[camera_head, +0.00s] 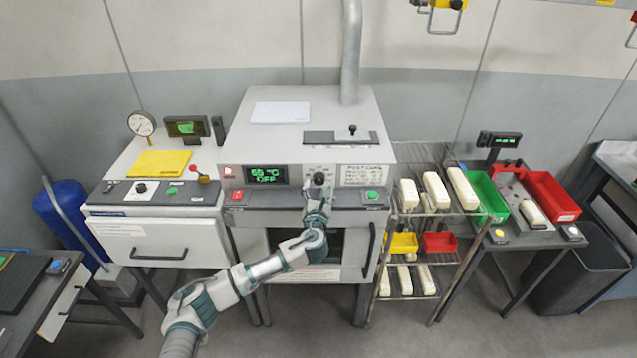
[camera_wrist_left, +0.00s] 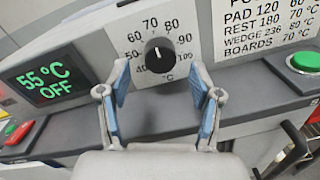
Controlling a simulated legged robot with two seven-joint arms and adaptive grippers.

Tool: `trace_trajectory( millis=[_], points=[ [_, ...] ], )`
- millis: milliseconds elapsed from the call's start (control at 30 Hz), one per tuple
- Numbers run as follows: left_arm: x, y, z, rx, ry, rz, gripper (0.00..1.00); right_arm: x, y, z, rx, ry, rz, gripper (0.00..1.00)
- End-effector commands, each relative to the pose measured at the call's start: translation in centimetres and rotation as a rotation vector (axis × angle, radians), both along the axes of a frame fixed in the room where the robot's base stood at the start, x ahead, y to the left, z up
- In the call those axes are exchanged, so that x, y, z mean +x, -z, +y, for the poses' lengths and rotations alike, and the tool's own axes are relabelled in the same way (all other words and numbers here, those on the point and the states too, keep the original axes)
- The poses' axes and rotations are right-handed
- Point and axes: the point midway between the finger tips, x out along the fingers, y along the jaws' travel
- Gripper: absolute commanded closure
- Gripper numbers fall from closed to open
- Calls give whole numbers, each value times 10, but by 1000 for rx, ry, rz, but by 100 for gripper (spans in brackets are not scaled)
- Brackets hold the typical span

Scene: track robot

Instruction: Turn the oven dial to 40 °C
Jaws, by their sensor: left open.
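The oven (camera_head: 310,130) is a grey box with a control panel on its front. Its dial (camera_head: 319,179) is a small black knob; in the wrist view the dial (camera_wrist_left: 160,55) sits on a white scale with numbers from 40 to 100 °C. A light mark on the knob seems to point up and left; its exact value is hard to tell. The green display (camera_wrist_left: 45,75) reads 55 °C OFF in the wrist view. My left gripper (camera_head: 318,196) is just in front of the dial. In the wrist view the left gripper (camera_wrist_left: 162,95) is open, its blue-padded fingers apart below the knob.
A green button (camera_head: 372,195) is right of the dial and a red button (camera_head: 237,196) lower left. A printed notice (camera_head: 367,175) is beside the dial. A wire rack (camera_head: 425,215) with cream pieces stands right of the oven; a grey cabinet (camera_head: 160,240) stands left.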

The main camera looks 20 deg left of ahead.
Motion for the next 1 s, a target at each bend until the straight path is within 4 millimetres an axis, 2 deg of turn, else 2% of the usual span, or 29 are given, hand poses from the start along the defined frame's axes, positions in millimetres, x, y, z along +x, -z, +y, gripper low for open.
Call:
trace_trajectory(
  millis=[100,200,533,567,800,1000],
  points=[
    [16,-1,4,0,-1,-1,35,0,-1,-2,-3,-1,0,45],
    [23,0,6,-1,0,0,35,0,-2,-5,-6,-1,0,45],
    [27,1,8,-1,0,0,35,0,-2,-11,-13,-4,0,45],
    [27,1,8,-1,0,0,38,0,-2,-11,-13,-4,0,45],
    [27,1,8,-1,-1,0,96,0,-2,-8,-9,-2,0,45],
    [27,1,8,-7,-1,-2,96,0,-2,-2,-2,0,0,45]
  ],
)
